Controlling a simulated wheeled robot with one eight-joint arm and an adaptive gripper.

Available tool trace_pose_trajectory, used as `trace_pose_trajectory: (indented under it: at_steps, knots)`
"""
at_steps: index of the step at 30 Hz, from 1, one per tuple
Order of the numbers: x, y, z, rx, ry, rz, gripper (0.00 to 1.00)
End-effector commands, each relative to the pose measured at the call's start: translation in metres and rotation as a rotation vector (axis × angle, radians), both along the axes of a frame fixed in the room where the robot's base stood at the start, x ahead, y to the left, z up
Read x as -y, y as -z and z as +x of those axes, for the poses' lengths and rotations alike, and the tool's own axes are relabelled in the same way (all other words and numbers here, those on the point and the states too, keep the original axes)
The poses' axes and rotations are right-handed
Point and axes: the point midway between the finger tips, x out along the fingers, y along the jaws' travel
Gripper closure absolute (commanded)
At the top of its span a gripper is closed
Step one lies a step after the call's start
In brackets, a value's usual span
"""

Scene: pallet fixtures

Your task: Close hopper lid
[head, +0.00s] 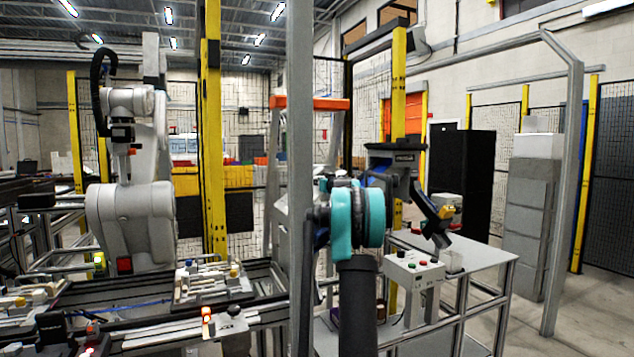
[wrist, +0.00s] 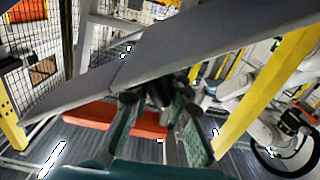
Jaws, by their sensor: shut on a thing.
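In the wrist view my gripper (wrist: 158,110) shows two dark fingers with green pads. They are shut on a small dark thing (wrist: 158,90), too dim to name. In the head view my arm rises at centre with a teal joint, and I cannot make out the fingertips. A dark labelled housing (head: 392,158) shows just above and right of that joint; I cannot tell whether it belongs to my arm. No hopper lid can be picked out with certainty in either view.
A grey post (head: 300,200) stands close left of my arm. A table (head: 480,258) at right bears a button box (head: 412,270). A white robot arm (head: 130,215) stands at left behind a fixture (head: 212,285). An orange beam (wrist: 145,122) crosses the wrist view.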

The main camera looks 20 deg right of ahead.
Motion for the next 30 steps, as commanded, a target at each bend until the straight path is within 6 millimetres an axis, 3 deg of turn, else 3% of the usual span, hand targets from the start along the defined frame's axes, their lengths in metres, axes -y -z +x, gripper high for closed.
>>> trace_pose_trajectory:
  at_steps: [21,30]
  knots:
    - [0.047,0.083,0.003,-0.019,-0.01,0.504,1.0]
    - [0.053,0.105,0.003,-0.02,-0.01,0.513,1.0]
